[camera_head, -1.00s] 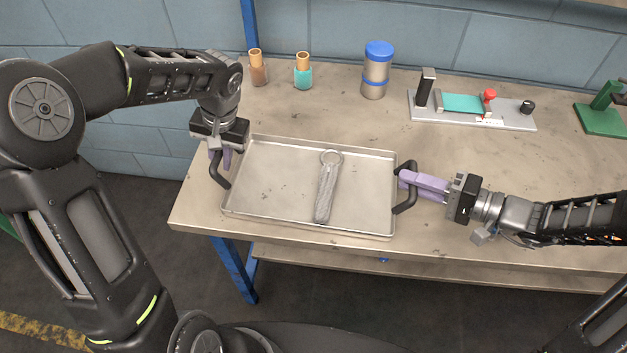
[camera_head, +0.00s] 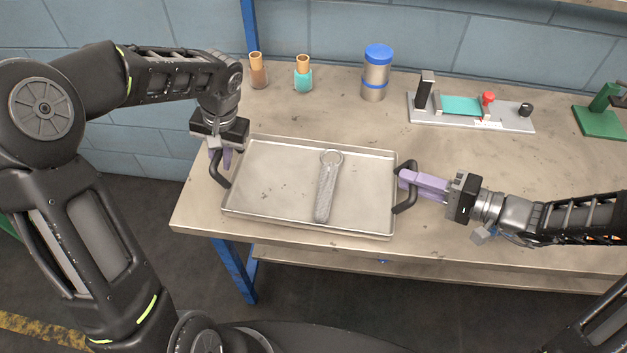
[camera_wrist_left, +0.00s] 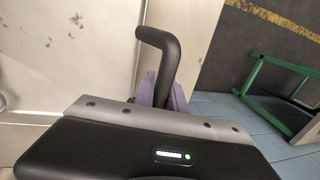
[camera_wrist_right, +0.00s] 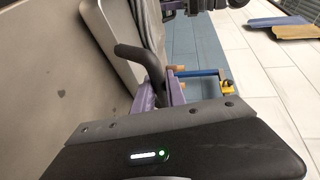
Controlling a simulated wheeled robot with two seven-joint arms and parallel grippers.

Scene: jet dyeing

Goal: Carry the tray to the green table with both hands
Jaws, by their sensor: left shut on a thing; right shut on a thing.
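The metal tray (camera_head: 280,180) is shallow and rectangular, with a black handle at each short end. It is at the front left of the workbench; I cannot tell if it rests on the top or is slightly above it. A grey ring-ended tool (camera_head: 327,188) lies in it. My left gripper (camera_head: 222,160) is shut on the left handle (camera_head: 219,176), which also shows in the left wrist view (camera_wrist_left: 165,50). My right gripper (camera_head: 408,180) is shut on the right handle (camera_head: 405,203), which also shows in the right wrist view (camera_wrist_right: 135,55). In the left wrist view a green-framed table (camera_wrist_left: 275,85) stands on the floor.
The workbench (camera_head: 330,110) carries a brown bottle (camera_head: 258,75), a teal bottle (camera_head: 303,76), a blue-lidded canister (camera_head: 376,75), a grey fixture with a teal plate (camera_head: 465,110) and a green device (camera_head: 600,115) along its back. A blue tiled wall stands behind.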

